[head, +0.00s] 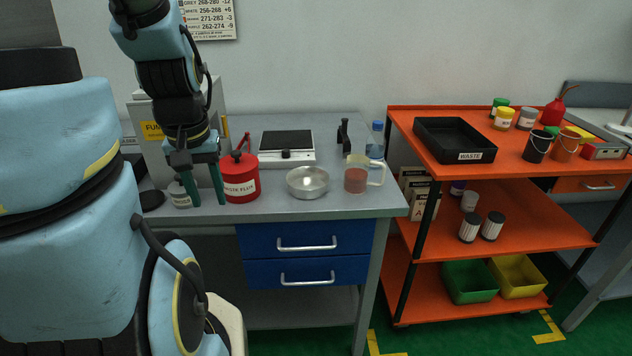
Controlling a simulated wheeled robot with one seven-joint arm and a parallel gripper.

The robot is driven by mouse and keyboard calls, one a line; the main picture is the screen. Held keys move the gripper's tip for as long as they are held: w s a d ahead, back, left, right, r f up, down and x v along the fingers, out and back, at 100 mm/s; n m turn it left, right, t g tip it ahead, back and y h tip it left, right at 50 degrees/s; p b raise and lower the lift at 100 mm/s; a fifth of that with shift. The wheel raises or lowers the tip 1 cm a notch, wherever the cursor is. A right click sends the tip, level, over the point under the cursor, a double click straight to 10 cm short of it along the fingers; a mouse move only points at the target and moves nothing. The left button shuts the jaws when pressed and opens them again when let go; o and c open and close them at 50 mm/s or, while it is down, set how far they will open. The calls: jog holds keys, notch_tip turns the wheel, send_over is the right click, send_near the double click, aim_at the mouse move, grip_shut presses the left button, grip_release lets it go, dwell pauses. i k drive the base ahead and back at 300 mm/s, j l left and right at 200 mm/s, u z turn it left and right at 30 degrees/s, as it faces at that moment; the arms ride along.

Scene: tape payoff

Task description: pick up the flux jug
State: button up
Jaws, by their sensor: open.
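The flux jug (356,180) is a clear jug with a handle on its right side and reddish-brown contents. It stands upright near the front right of the grey bench (300,207). My gripper (208,200) points down with its green fingers apart, at the left of the bench, well left of the jug. A small grey labelled jar (180,196) shows by the left finger, partly hidden. I cannot tell whether the finger touches it. The jug is in plain view.
A red waste flux can (241,180) stands just right of my gripper. A metal bowl (307,181) is left of the jug. An orange cart (455,179) stands right.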

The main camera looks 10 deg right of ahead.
aim_at(356, 165)
jog(key=l+u, duration=0.15)
jog(key=u, duration=0.25)
jog(key=l+u, duration=0.1)
jog(key=u, duration=0.3)
jog(key=k+l+u, duration=0.4)
jog(key=l, duration=0.2)
jog(key=k+l+u, duration=0.45)
jog(key=k+l, duration=0.75)
jog(key=k+u, duration=0.05)
